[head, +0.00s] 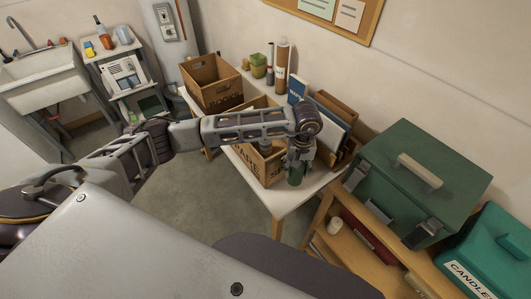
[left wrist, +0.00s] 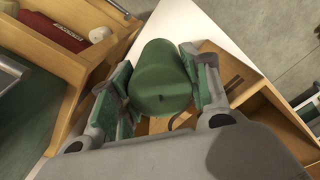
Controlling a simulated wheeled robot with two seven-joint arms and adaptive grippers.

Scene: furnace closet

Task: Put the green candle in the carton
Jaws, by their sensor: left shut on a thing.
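My left gripper (head: 297,166) is shut on the green candle (head: 296,177). In the left wrist view the gripper's fingers (left wrist: 160,88) press on both sides of the candle (left wrist: 163,72), whose dark wick shows. Two open brown boxes stand on the white table: one marked "BOOKS" (head: 212,92) at the back left, and one with lettering ending in "WARE" (head: 248,172) in the middle, partly hidden by my left arm. Which is the carton I cannot tell. The candle is just right of the middle box; its height above the table is unclear. My right gripper is not in view.
Books and a wooden rack (head: 333,112) stand behind the gripper. Bottles and a brown tube (head: 282,66) are at the wall. A green toolbox (head: 420,175) and a teal "CANDLES" bin (head: 492,252) sit on the shelf unit at right. The table (head: 283,199) has a bare front corner.

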